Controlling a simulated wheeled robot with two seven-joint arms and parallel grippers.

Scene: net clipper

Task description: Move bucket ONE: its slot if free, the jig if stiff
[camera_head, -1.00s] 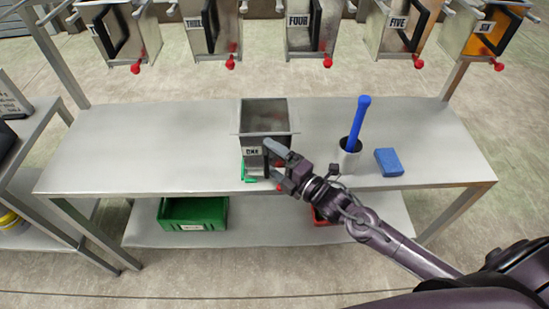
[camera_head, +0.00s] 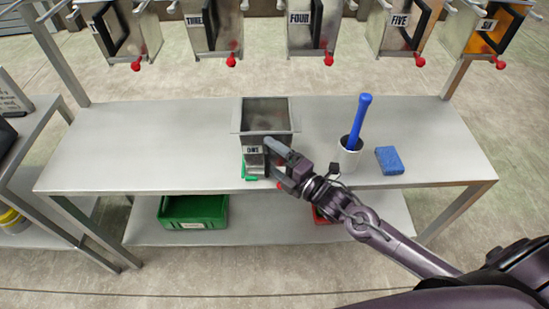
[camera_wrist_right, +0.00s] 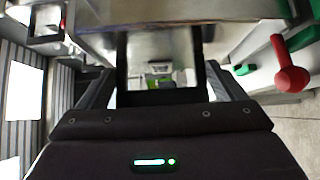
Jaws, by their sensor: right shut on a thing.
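Bucket ONE (camera_head: 252,150), a grey metal bucket with an open top and a "ONE" label, stands upright at the middle of the bench's front part. Its green piece (camera_head: 249,172), perhaps the jig, shows at its lower front left. My right gripper (camera_head: 272,160) is at its front, shut on its dark frame-shaped handle, which shows between the fingers in the right wrist view (camera_wrist_right: 160,97). A red knob (camera_wrist_right: 291,78) and green parts show at the right there. Whether the bucket touches the bench is hard to tell. My left gripper is not in view.
Several labelled buckets, among them FOUR (camera_head: 311,32) and orange-faced SIX (camera_head: 483,42), hang on a rack behind. A blue-handled tool (camera_head: 359,118) stands in a white cup (camera_head: 348,158), beside a blue sponge (camera_head: 389,160). The bench's left half is clear. A green bin (camera_head: 193,210) sits below.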

